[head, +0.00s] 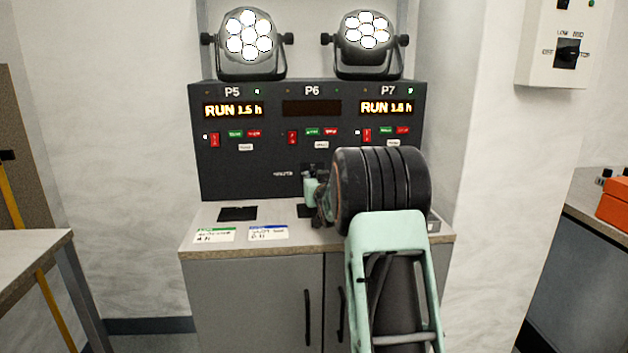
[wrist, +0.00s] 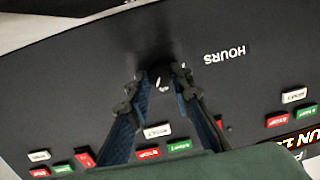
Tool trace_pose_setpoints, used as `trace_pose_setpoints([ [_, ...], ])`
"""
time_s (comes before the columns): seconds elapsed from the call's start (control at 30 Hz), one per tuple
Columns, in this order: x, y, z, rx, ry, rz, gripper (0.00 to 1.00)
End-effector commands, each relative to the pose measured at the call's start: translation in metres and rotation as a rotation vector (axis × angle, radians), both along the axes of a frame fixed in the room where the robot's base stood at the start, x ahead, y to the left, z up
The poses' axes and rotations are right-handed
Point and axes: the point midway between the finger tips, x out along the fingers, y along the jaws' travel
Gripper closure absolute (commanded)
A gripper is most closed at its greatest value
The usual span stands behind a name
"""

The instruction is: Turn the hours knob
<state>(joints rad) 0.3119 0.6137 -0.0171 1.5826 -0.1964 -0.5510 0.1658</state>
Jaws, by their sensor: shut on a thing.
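The hours knob (wrist: 161,79) is a small dark knob with a light mark, on the black control panel (head: 240,180). The HOURS label (wrist: 225,52) reads upside down beside it in the wrist view. My gripper (wrist: 160,84) has its two dark fingers closed on the knob's two sides. In the head view my gripper (head: 312,190) is at the panel's lower middle and mostly hides the knob. The P5 display (head: 233,110) reads RUN 1.5 h and the P7 display (head: 387,107) reads about RUN 1.8 h. The P6 display (head: 311,108) is dark.
Two lit par cans (head: 248,40) stand above P5 and P7. Red, green and white buttons (head: 246,147) sit in groups under the displays. Labelled cards (head: 268,233) and a dark pad (head: 238,214) lie on the cabinet top. A wall switch box (head: 556,45) is at right.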

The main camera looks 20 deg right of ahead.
Motion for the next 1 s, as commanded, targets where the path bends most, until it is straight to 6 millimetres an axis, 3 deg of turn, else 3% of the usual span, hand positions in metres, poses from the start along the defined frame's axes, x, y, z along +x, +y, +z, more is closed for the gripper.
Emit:
trace_pose_setpoints([
  [0.6, -0.0010, -0.0035, -0.0036, 0.561, -0.160, -0.004, 1.00],
  [1.0, -0.0008, -0.0026, -0.0045, 0.845, -0.242, -0.002, 1.00],
])
